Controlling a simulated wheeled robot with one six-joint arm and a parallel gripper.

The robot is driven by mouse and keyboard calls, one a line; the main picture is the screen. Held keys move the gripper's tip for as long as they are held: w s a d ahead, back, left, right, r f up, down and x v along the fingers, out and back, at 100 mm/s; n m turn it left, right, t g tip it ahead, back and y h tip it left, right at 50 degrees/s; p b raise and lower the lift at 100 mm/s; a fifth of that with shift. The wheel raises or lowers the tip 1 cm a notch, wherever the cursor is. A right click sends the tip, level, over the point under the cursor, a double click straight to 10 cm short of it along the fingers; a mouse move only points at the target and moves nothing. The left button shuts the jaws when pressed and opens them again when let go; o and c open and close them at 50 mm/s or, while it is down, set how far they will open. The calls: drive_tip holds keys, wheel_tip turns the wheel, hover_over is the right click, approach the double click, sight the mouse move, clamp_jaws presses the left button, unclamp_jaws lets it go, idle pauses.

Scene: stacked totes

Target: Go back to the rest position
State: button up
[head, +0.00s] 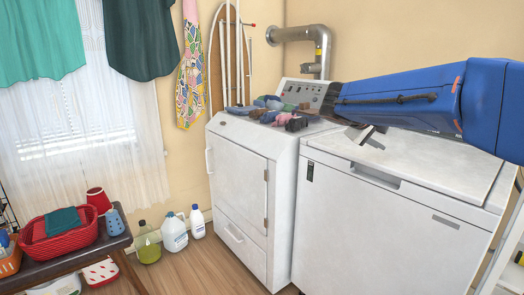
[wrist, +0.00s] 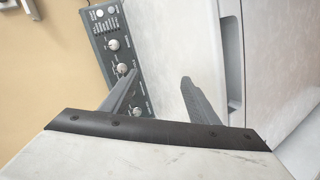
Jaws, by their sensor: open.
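My gripper (head: 369,136) is at the end of my blue arm, over the white appliances near the gap between them in the head view. In the wrist view its two grey fingers (wrist: 160,77) are spread apart with nothing between them. Below them are a white top and a dark control panel (wrist: 118,45) with several knobs. The fingers look apart from any object, though the head view does not show their exact height.
A pile of folded clothes (head: 270,110) lies on the left white machine (head: 238,165), left of my gripper. The right white machine (head: 375,225) stands under my arm. Bottles (head: 174,235) stand on the floor. A red basket (head: 65,243) sits on a dark bench at left.

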drive_tip(key=s+f+g+y, duration=0.1)
drive_tip(key=s+f+y, duration=0.1)
drive_tip(key=s+f, duration=0.5)
drive_tip(key=s+f+g+y, duration=0.1)
drive_tip(key=s+f+y, duration=0.25)
drive_tip(key=s, duration=0.75)
drive_tip(key=s+a+f+m+y, duration=0.1)
drive_tip(key=s+a+f+y, duration=0.1)
drive_tip(key=s+a+f, duration=0.2)
drive_tip(key=s+a+f+m+y, duration=0.1)
drive_tip(key=s+a+f+y, duration=0.2)
drive_tip(key=s+f, duration=0.8)
drive_tip(key=s+a, duration=0.2)
drive_tip(key=s, duration=0.2)
drive_tip(key=shift+a, duration=0.2)
drive_tip(key=shift+d+r+y, duration=0.1)
drive_tip(key=shift+y, duration=0.15)
